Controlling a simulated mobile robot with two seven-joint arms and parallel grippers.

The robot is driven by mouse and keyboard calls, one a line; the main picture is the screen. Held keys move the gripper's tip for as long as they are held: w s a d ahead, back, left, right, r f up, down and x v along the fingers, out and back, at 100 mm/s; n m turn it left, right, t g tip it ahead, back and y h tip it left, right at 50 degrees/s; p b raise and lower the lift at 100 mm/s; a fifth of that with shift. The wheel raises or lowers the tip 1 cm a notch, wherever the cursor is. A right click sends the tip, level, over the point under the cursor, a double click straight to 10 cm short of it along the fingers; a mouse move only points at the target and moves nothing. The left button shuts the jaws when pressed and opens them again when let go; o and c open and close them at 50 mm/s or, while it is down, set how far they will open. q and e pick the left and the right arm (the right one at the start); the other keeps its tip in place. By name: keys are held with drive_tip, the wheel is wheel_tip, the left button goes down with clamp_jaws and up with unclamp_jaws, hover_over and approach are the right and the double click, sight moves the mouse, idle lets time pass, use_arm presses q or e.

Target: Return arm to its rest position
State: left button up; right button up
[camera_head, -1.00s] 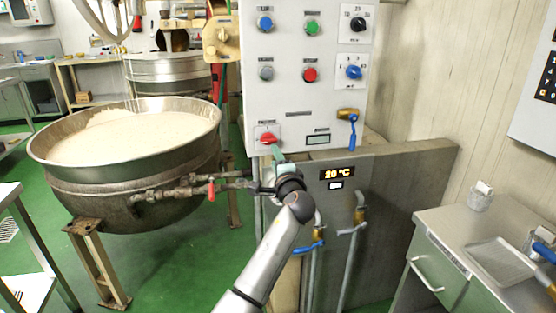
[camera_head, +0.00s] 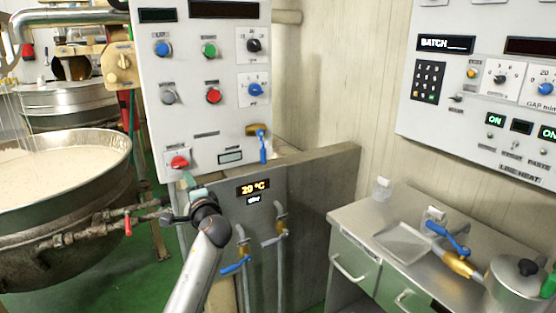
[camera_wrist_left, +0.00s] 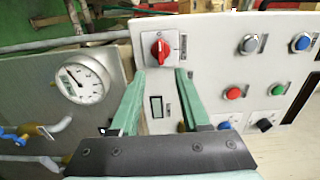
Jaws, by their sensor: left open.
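My left arm comes up from the bottom of the head view, with its left gripper (camera_head: 186,180) just below the red rotary knob (camera_head: 179,162) on the control panel (camera_head: 205,125). In the left wrist view the two green fingers (camera_wrist_left: 158,88) are spread apart, with nothing between them. The red knob (camera_wrist_left: 160,50) lies beyond the fingertips, and it looks clear of them. My right gripper is in neither view.
The large kettle (camera_head: 60,200) of pale mass stands at the left, its pipes close to my gripper. A grey wall (camera_head: 320,210) with valves and a display is right of my arm. A steel counter (camera_head: 365,215) stands at the right.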

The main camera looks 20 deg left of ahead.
use_arm(q)
drive_tip(key=s+d+f+h+p, duration=0.2)
drive_tip(key=s+d+f+h, duration=0.15)
drive_tip(key=f, duration=0.35)
drive_tip(key=s+d+f+h+p, duration=0.1)
drive_tip(key=s+d+f+h, duration=0.15)
drive_tip(key=d+f, duration=0.35)
drive_tip(key=s+d+f+h+p, duration=0.2)
drive_tip(key=s+d+f+h, duration=0.15)
drive_tip(key=f, duration=0.45)
drive_tip(key=s+d+f+n+g+h+p, duration=0.1)
drive_tip(key=s+d, duration=0.3)
drive_tip(key=s, duration=0.4)
drive_tip(key=s+d+f+n+g+h+p, duration=0.1)
drive_tip(key=s+d+f+n+h, duration=0.2)
drive_tip(key=s, duration=0.6)
drive_tip(key=s+d+f+n+h+p, duration=0.2)
drive_tip(key=s+d+f, duration=0.1)
drive_tip(key=s+d, duration=0.4)
drive_tip(key=shift+s+g, duration=0.4)
drive_tip(key=shift+s, duration=0.3)
drive_tip(key=shift+f, duration=0.1)
